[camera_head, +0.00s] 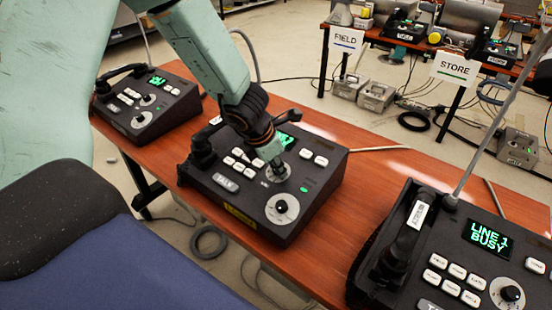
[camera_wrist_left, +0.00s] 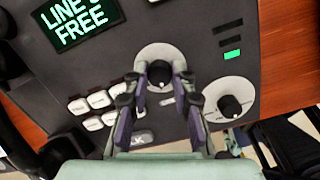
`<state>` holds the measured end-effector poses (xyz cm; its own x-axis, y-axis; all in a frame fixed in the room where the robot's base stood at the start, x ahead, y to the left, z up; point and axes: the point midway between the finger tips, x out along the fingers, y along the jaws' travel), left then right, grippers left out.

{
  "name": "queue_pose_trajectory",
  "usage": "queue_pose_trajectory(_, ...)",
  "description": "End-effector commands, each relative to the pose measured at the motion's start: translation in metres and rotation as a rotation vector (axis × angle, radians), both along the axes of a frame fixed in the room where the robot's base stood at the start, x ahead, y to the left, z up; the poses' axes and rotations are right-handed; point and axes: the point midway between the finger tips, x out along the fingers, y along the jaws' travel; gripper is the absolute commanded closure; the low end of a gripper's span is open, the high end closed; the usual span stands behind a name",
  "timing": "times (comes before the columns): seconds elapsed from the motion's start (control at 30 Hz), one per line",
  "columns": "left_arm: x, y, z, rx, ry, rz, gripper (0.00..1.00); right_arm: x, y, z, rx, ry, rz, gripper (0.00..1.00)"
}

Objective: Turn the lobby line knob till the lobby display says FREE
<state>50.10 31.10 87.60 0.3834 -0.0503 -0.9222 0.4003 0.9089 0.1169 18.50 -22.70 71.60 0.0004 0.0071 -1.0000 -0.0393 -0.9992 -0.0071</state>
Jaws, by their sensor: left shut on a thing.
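The middle dark paging phone (camera_head: 318,200) stands on the wooden table. Its upper line knob, a black knob on a pale round dial (camera_wrist_left: 158,72), lies between the fingers of my left gripper (camera_wrist_left: 160,76). In the head view the left gripper (camera_head: 272,158) reaches down onto that dial and partly hides it. The left gripper is shut on the knob. The phone's green display (camera_wrist_left: 80,22) reads LINE and FREE; the line number is cut off at the edge. A yellow label (camera_head: 240,215) on its front is too small to read. My right gripper is not in view.
A second knob (camera_wrist_left: 229,106) sits beside the held one. A right-hand phone (camera_head: 490,235) shows LINE 1 BUSY and has an upright antenna. Another phone (camera_head: 145,105) stands at the left. FIELD (camera_head: 346,40) and STORE (camera_head: 455,68) signs hang on the far table.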

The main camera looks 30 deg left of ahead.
Motion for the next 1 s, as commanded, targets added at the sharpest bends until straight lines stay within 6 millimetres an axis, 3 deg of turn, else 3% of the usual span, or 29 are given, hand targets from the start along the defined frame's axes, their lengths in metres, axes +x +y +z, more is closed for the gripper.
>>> queue_pose_trajectory(0.4,-0.001,0.0,0.0,0.051,-0.003,-0.197,1.0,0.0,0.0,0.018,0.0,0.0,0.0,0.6)
queue_pose_trajectory(0.97,-0.001,0.0,-0.001,0.059,-0.004,-0.228,1.0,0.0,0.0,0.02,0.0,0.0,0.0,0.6)
queue_pose_trajectory(1.0,-0.001,0.0,-0.001,0.059,-0.004,-0.228,0.74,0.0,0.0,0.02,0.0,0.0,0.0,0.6)
